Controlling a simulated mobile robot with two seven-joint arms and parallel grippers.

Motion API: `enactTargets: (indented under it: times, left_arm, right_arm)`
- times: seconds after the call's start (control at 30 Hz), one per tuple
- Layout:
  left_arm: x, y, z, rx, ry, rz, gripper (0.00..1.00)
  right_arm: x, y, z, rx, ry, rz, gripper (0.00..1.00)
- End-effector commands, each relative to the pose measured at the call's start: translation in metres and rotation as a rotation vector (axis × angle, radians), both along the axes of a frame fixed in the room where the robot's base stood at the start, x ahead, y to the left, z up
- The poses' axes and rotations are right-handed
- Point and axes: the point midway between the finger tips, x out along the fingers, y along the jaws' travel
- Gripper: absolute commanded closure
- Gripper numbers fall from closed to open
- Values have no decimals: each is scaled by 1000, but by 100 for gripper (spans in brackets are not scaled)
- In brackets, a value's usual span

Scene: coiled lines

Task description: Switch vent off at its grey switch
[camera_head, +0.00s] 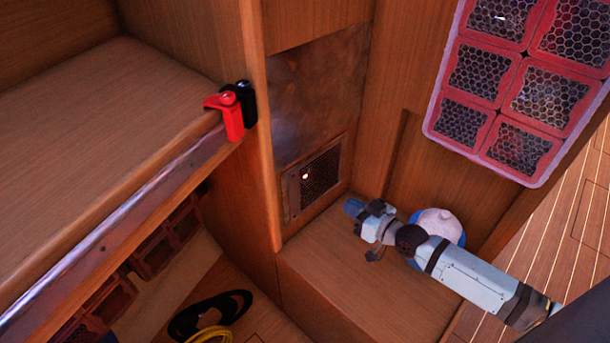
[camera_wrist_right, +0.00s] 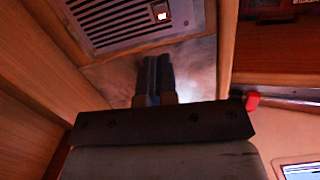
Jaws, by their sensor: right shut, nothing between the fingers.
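The vent (camera_head: 322,182) is a dark grille in a brown frame, low on the wooden wall. A small light (camera_head: 305,176) glows on its left side. In the right wrist view, the slatted vent (camera_wrist_right: 105,22) is at the top, with a bright square light (camera_wrist_right: 160,12) on it. I cannot make out a separate grey switch. My right gripper (camera_head: 353,207) is below and right of the vent in the head view, apart from it. In the right wrist view, its fingers (camera_wrist_right: 156,62) are together and empty, pointing toward the panel by the vent. My left gripper is not in view.
A brown metal panel (camera_head: 318,90) is above the vent. Red and black clamps (camera_head: 232,117) sit on the shelf edge (camera_head: 150,70) at left. A white-and-blue round object (camera_head: 440,223) is behind my right arm. Black and yellow coils (camera_head: 208,318) lie below.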

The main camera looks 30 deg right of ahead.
Motion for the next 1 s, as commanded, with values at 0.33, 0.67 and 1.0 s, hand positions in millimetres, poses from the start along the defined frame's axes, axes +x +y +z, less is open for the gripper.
enactTargets:
  times: [0.33, 0.67, 1.0]
  left_arm:
    - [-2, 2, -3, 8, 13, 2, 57]
    - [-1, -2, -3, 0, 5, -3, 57]
    - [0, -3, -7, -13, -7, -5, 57]
  right_arm:
    - [-3, -2, 1, -100, -31, 16, 100]
    - [15, 4, -1, -97, -33, 14, 100]
    - [83, 28, -10, -93, -32, 15, 100]
